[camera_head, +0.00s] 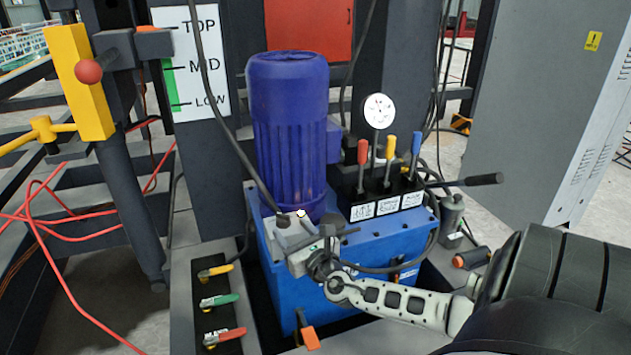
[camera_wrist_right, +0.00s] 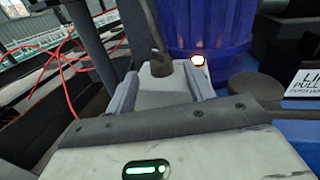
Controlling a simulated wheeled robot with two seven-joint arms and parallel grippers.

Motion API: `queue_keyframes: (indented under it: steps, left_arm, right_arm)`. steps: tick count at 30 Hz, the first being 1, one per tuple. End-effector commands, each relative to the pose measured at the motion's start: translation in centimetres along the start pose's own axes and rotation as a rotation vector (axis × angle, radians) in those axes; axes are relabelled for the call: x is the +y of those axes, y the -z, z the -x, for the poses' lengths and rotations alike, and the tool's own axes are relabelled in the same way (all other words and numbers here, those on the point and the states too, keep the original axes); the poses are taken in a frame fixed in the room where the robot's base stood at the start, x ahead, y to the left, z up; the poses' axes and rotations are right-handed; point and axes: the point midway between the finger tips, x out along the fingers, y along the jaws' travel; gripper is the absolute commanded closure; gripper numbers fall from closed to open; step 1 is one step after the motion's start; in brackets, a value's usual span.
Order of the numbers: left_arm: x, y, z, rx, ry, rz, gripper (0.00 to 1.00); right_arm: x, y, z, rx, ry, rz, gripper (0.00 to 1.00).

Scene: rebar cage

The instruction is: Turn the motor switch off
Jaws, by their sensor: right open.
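The motor switch (camera_head: 282,221) is a small dark knob on a pale box at the front left foot of the blue motor (camera_head: 290,130). In the right wrist view the knob (camera_wrist_right: 162,66) stands up between my fingers, and a small lamp (camera_wrist_right: 198,60) beside it glows. My right gripper (camera_head: 300,243) is open right at the switch, with one finger on each side of the pale box. I cannot tell whether the fingers touch it. In the right wrist view my right gripper (camera_wrist_right: 161,88) covers the near part of the box. My left gripper is not in view.
A blue tank (camera_head: 300,290) carries the motor. Red, yellow and blue levers (camera_head: 389,150) and a gauge (camera_head: 379,110) stand to the right. Coloured valve handles (camera_head: 220,300) are at front left. A black cable (camera_head: 235,135) runs down to the switch. Red hoses lie left.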

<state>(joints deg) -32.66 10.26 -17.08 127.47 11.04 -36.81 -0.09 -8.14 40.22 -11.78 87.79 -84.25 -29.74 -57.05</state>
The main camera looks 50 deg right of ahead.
Motion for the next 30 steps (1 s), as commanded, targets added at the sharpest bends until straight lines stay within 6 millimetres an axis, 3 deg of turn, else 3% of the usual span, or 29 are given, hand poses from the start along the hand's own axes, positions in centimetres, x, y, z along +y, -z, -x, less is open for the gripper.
queue_keyframes:
  steps: [9, 15, 21, 30]
  left_arm:
    - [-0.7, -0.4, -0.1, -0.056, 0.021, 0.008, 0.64]
    - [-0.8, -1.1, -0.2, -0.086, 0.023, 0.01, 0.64]
    - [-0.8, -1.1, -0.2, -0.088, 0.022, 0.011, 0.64]
    - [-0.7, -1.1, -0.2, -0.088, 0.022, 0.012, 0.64]
  right_arm:
    - [0.0, 0.0, 7.9, 0.006, -0.002, 0.003, 0.47]
    - [-0.1, 0.0, 11.1, 0.004, -0.001, 0.002, 0.47]
    - [-0.1, 0.0, 12.2, 0.001, 0.0, 0.0, 0.47]
    - [0.0, 0.0, 12.2, 0.001, 0.0, 0.0, 0.47]
